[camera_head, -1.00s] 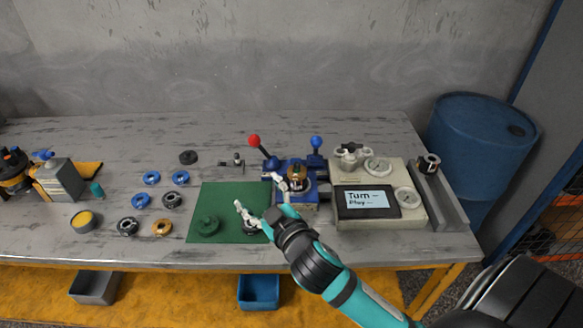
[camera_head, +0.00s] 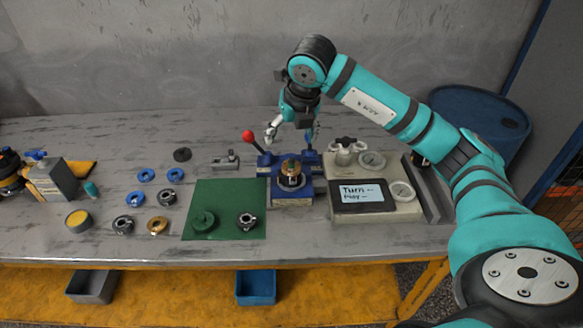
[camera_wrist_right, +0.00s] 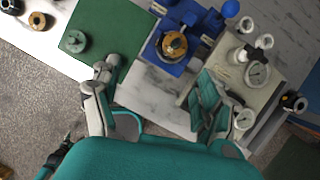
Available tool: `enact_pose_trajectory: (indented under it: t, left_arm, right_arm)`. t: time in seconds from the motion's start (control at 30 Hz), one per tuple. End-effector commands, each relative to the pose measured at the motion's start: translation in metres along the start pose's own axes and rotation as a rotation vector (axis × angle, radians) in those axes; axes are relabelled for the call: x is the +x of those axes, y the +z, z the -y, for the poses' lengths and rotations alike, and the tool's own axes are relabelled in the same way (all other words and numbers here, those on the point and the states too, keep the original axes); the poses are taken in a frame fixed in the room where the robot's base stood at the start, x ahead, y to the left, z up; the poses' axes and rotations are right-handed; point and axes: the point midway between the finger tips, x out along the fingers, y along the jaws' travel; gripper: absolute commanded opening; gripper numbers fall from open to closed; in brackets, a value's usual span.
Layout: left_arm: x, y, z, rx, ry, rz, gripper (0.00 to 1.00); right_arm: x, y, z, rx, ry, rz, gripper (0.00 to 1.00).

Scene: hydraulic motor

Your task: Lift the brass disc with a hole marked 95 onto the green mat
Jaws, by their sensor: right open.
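A brass disc with a hole (camera_head: 157,225) lies on the table left of the green mat (camera_head: 225,192); its marking is too small to read. It also shows in the right wrist view (camera_wrist_right: 37,20). On the mat are a green flanged part (camera_head: 203,221) and a dark ring with a hole (camera_head: 246,221). Another brass-coloured part (camera_head: 291,168) sits in the blue fixture (camera_head: 292,190). My right gripper (camera_head: 291,133) is open and empty, raised near the back of the fixture, well away from the disc; its spread fingers show in the wrist view (camera_wrist_right: 155,88).
Several blue and dark rings (camera_head: 147,174) lie left of the mat. A red-knobbed lever (camera_head: 248,137) stands up at the fixture. A beige gauge box with a screen (camera_head: 376,208) stands to the right. The mat's upper half is clear.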

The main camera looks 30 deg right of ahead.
Motion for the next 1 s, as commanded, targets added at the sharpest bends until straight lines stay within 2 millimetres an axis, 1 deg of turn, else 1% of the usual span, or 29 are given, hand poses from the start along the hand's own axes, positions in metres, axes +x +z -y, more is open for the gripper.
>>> enact_pose_trajectory:
  t: [0.03, 0.07, 0.17, 0.27, 0.5, 0.6, 0.73, 0.87, 0.97, 1.0]
  left_arm:
    - [0.0, 0.0, 0.0, 0.0, 0.0, 0.0, 0.82]
    - [-0.001, 0.0, 0.0, 0.0, 0.0, 0.0, 0.82]
    - [-0.003, 0.0, 0.0, 0.0, 0.0, 0.001, 0.82]
    - [-0.008, 0.0, 0.001, 0.0, -0.001, 0.002, 0.82]
    - [-0.021, 0.0, 0.002, 0.001, -0.002, 0.004, 0.82]
    - [-0.025, 0.0, 0.002, 0.001, -0.002, 0.004, 0.82]
    - [-0.028, 0.001, 0.002, 0.001, -0.002, 0.005, 0.82]
    - [-0.03, 0.001, 0.002, 0.0, -0.002, 0.006, 0.82]
    - [-0.037, 0.0, 0.002, 0.0, -0.002, 0.006, 0.82]
    - [-0.041, 0.0, 0.002, 0.0, -0.002, 0.006, 0.82]
  right_arm:
    - [-0.004, 0.004, 0.011, 0.018, -0.041, 0.006, 0.77]
    - [-0.004, 0.005, 0.016, 0.026, -0.059, 0.007, 0.77]
    - [0.003, 0.006, 0.022, 0.035, -0.08, 0.006, 0.77]
    - [0.022, 0.005, 0.023, 0.034, -0.08, 0.002, 0.77]
    - [0.074, 0.005, 0.026, 0.032, -0.077, 0.002, 0.77]
    - [0.093, 0.005, 0.027, 0.03, -0.075, 0.004, 0.77]
    - [0.109, 0.005, 0.028, 0.031, -0.074, 0.005, 0.77]
    - [0.116, 0.005, 0.028, 0.029, -0.073, 0.006, 0.77]
    - [0.125, 0.004, 0.029, 0.03, -0.073, 0.003, 0.77]
    - [0.13, 0.003, 0.031, 0.03, -0.074, 0.003, 0.77]
